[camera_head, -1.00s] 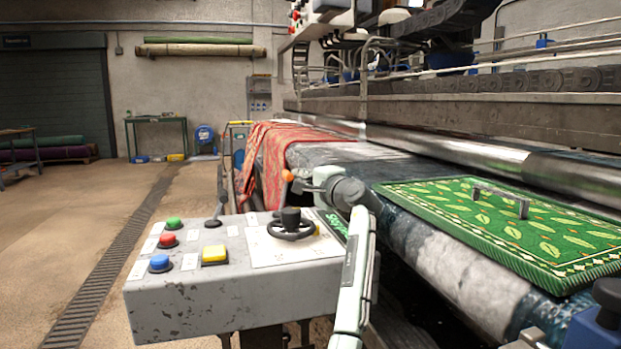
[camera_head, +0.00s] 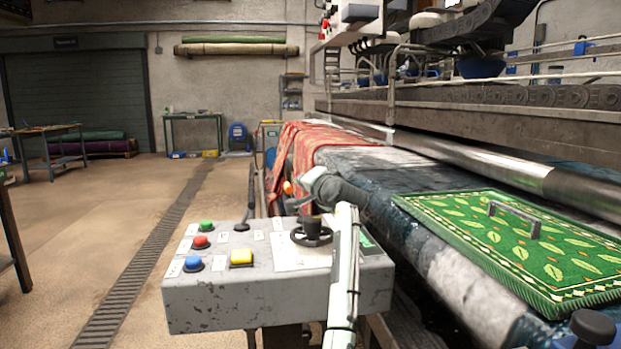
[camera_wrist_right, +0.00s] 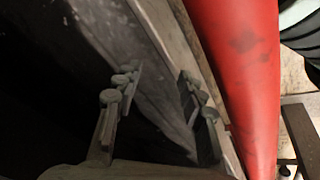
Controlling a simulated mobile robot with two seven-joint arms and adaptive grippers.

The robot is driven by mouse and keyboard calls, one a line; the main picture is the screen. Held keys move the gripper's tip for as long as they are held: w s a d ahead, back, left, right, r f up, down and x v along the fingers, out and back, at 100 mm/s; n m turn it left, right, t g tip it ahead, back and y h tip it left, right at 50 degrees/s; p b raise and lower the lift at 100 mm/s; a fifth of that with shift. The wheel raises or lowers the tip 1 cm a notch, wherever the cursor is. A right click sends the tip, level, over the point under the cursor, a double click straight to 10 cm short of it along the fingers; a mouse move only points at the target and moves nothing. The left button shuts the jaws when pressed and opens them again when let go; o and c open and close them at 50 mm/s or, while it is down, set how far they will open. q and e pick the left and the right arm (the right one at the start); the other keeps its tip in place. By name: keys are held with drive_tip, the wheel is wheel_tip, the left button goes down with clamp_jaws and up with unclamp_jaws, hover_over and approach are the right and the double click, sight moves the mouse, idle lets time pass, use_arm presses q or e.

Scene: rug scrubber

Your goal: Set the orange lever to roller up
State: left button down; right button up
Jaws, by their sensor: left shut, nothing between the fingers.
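The orange knob (camera_head: 287,187) of the lever shows behind the far edge of the grey control console (camera_head: 225,299). Its shaft is mostly hidden by my left gripper and the console. My left gripper (camera_head: 293,199) is shut and empty, right beside the knob on its right side; I cannot tell whether it touches the lever. The lever's setting cannot be read from here. My right gripper (camera_wrist_right: 155,83) shows only in the right wrist view, with its two fingers apart and nothing between them.
The console carries green, red, blue and yellow buttons, a black handwheel (camera_head: 311,233) and a dark stick (camera_head: 246,205). To the right lies a green patterned rug (camera_head: 520,243) with a handle. A red rounded thing (camera_wrist_right: 238,75) is close beside the right gripper.

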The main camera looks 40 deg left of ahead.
use_arm(q)
drive_tip(key=shift+s+a+f+n+h, duration=0.1)
drive_tip(key=shift+s+a+n+h, duration=0.2)
drive_tip(key=shift+n, duration=0.35)
drive_tip(key=shift+s+a+f+n+h, duration=0.15)
drive_tip(key=shift+s+n, duration=0.2)
drive_tip(key=shift+n, duration=0.3)
drive_tip(key=v, duration=1.2)
